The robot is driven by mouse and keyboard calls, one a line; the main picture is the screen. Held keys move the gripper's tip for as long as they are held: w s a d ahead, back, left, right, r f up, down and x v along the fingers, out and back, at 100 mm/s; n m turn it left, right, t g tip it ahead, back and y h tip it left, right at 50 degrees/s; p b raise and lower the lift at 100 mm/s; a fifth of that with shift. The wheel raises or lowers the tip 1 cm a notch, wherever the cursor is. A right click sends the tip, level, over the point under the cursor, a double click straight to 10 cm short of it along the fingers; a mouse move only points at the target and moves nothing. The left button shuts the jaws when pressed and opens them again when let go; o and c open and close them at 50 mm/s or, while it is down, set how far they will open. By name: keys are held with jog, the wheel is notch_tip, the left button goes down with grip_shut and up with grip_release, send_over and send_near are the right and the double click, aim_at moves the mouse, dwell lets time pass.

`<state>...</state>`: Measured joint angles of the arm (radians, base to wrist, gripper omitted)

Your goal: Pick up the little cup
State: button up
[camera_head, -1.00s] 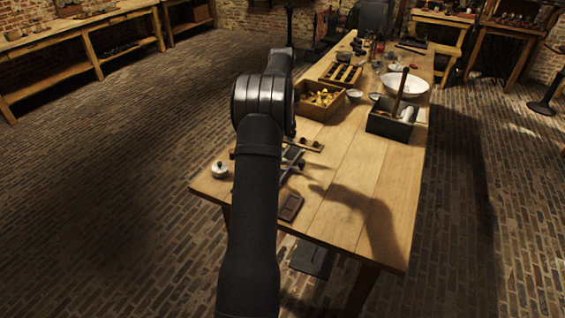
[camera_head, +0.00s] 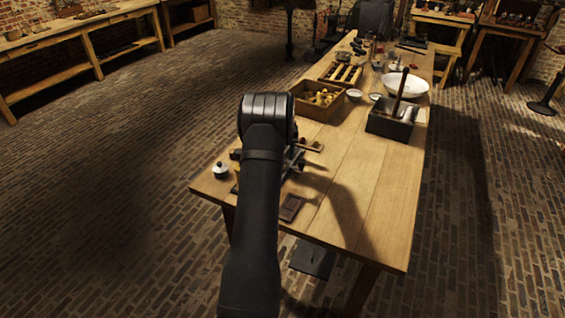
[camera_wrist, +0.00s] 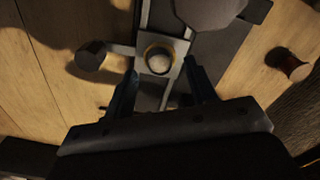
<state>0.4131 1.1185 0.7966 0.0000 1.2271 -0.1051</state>
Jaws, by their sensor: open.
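In the wrist view a small round cup-like piece (camera_wrist: 160,61) with a brass-coloured rim and pale inside sits on a light metal plate, between and just beyond the fingertips. I cannot tell for sure that it is the little cup. My gripper (camera_wrist: 160,70) is open, with one dark finger to each side of it and nothing visibly held. In the head view my arm hides the gripper and this piece. Small white bowls (camera_head: 354,95) stand farther back on the table.
A dark round-headed piece (camera_wrist: 90,56) and a wooden spool-like piece (camera_wrist: 286,66) stand either side. A grey disc (camera_wrist: 210,10) is close above. A lidded white jar (camera_head: 221,171), a brown block (camera_head: 291,208) and a wooden box (camera_head: 318,100) are on the table (camera_head: 370,200). Its right front is clear.

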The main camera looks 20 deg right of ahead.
notch_tip(320, 180, down, 2)
jog(key=shift+f, duration=0.1)
grip_shut()
jog(key=shift+r, duration=0.2)
